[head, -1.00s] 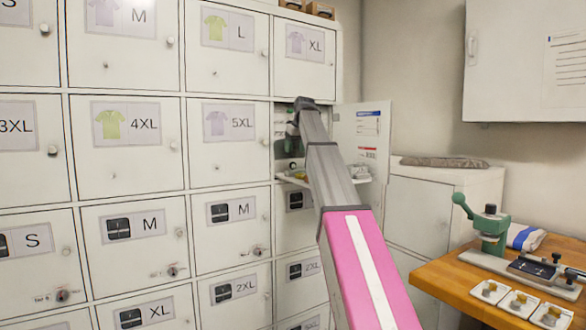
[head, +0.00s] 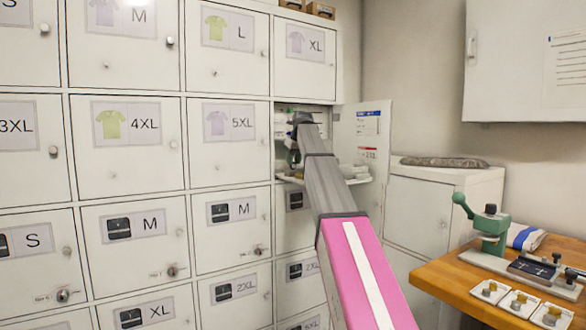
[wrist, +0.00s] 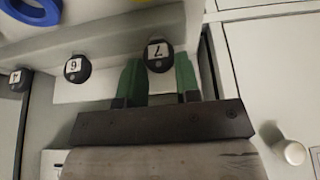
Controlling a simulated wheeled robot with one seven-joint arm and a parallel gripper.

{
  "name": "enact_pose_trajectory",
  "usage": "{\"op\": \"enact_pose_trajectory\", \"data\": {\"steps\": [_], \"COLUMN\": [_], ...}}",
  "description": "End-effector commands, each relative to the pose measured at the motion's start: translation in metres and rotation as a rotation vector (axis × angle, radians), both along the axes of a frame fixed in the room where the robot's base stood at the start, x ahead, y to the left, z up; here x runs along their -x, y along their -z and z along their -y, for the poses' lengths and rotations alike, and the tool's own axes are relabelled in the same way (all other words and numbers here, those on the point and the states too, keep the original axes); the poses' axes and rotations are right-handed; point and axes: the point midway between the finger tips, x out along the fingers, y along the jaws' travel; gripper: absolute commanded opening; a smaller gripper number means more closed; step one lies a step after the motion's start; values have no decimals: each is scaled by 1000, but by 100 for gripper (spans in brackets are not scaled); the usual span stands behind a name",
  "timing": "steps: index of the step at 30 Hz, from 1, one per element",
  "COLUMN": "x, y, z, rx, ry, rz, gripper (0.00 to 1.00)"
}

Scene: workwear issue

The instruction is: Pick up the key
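In the wrist view, black round key tags with white number labels sit in a row along a pale ledge. The tag reading 7 (wrist: 158,55) is at or just beyond the tips of my gripper (wrist: 158,68), between its two green fingers. The fingers stand apart; I cannot tell whether either touches the tag. A tag that seems to read 6 (wrist: 77,68) is to the left, with another tag (wrist: 18,80) at the far left. In the head view my gripper (head: 296,135) is inside the open locker compartment, and the keys cannot be made out there.
The open locker door (head: 361,140) stands to the right of my arm. In the wrist view a blue ring (wrist: 35,12) lies above the tags, and a locker knob (wrist: 290,152) is at right. A wooden bench (head: 450,280) with a green press (head: 490,225) is at the right.

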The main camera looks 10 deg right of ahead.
Motion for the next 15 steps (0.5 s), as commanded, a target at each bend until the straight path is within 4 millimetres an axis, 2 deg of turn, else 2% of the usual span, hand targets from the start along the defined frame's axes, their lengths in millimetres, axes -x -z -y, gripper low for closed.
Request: {"op": "enact_pose_trajectory", "data": {"steps": [10, 15], "x": [0, -1], "y": [-4, -21], "z": [0, 0], "rx": [0, 0], "ry": [0, 0], "rz": [0, 1], "gripper": [7, 7]}}
